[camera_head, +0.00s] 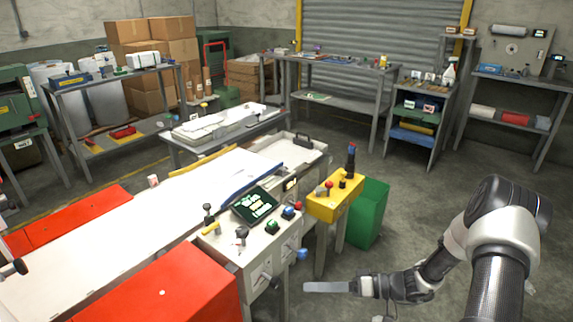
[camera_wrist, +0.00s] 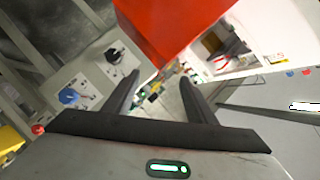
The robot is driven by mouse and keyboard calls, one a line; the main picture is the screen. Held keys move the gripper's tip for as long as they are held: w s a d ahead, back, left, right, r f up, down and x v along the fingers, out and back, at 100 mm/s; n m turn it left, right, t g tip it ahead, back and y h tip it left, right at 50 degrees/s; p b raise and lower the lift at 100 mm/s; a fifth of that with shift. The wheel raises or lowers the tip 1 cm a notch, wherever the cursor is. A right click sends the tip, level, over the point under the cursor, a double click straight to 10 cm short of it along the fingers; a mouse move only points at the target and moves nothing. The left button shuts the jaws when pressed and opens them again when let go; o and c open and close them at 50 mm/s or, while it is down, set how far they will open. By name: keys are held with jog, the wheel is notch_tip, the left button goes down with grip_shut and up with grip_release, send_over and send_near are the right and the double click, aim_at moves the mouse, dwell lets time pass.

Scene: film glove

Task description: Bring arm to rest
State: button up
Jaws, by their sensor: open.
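My gripper (camera_head: 328,287) is at the lower middle of the head view, in front of the control console and over the floor. My arm reaches to it from the right. In the wrist view my gripper (camera_wrist: 160,82) has its two dark fingers spread apart. No object shows between the fingers, only the distant background.
The pale control console (camera_head: 243,247) with knobs and a screen stands left of my gripper. A red cover (camera_head: 165,290) lies further left. A yellow control box (camera_head: 335,200) and a green bin (camera_head: 370,213) stand behind my gripper. Grey floor around my arm is open.

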jog(key=s+r+g+h, duration=0.2)
jog(key=s+r+h, duration=0.2)
jog(key=r, duration=0.5)
jog(key=s+r+g+h, duration=0.2)
jog(key=s+r+h, duration=0.2)
jog(key=r, duration=0.6)
jog(key=s+d+r+m+t+h, duration=0.2)
jog(key=s+r+t+h, duration=0.1)
jog(key=s+r, duration=0.3)
jog(key=s+d+r+m+t+h, duration=0.3)
jog(key=s+r, duration=0.3)
jog(key=r, duration=0.2)
jog(key=shift+s+r+h, duration=0.2)
jog(key=shift+r+h, duration=0.1)
jog(key=shift+r, duration=0.05)
